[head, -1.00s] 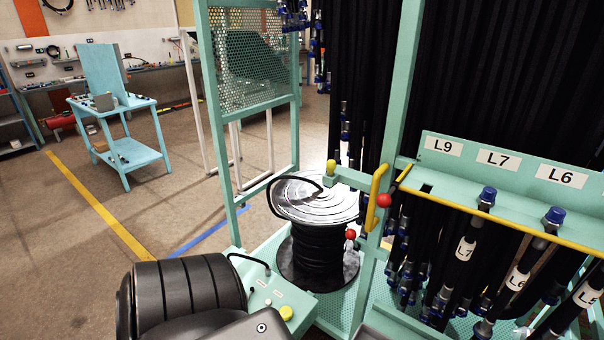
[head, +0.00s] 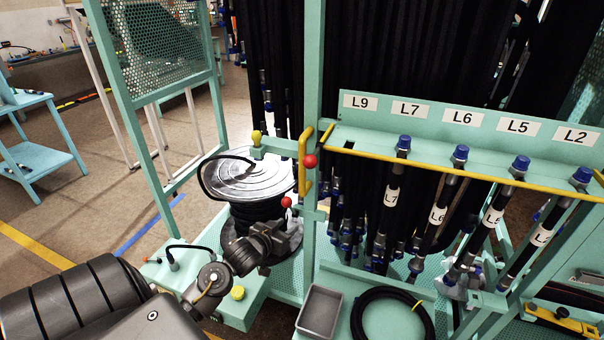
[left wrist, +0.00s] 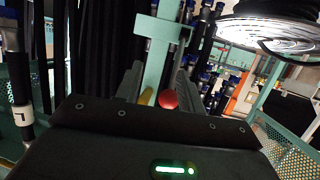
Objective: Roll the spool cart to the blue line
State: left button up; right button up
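The spool cart shows as a teal frame (head: 316,75) with a black hose spool (head: 258,205) standing on its low deck. A yellow handle (head: 303,165) is on the near post, with a red knob (head: 310,161) beside it. The blue line (head: 150,222) is on the floor to the left of the cart. My left gripper (head: 277,240) is in front of the spool, below the handle and apart from it. In the left wrist view its fingers (left wrist: 157,85) stand apart, with the teal post and a red knob (left wrist: 168,99) in line between them. My right gripper is not in view.
Labelled hoses hang from a teal rail (head: 460,125) at the right. A grey bin (head: 320,311) and a coiled black hose (head: 392,318) lie at the front. A blue side table (head: 35,155) stands at the far left. Open floor shows between it and the cart.

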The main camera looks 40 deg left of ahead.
aim_at(300, 165)
pick_arm(q)
notch_tip(300, 165, up, 18)
jog(key=s+d+t, duration=0.1)
jog(key=s+t, duration=0.1)
jog(key=t, duration=0.2)
jog(key=shift+m, duration=0.3)
jog(key=w, duration=0.3)
jog(key=w+p, duration=0.1)
jog(key=w, duration=0.2)
jog(key=w+a, duration=0.1)
jog(key=w, duration=0.2)
jog(key=shift+w+r+p, duration=0.1)
jog(key=shift+r+p, duration=0.05)
jog(key=shift+p, duration=0.25)
jog(key=shift+w+a, duration=0.15)
jog(key=shift+w, duration=0.5)
jog(key=shift+c, duration=0.5)
grip_shut()
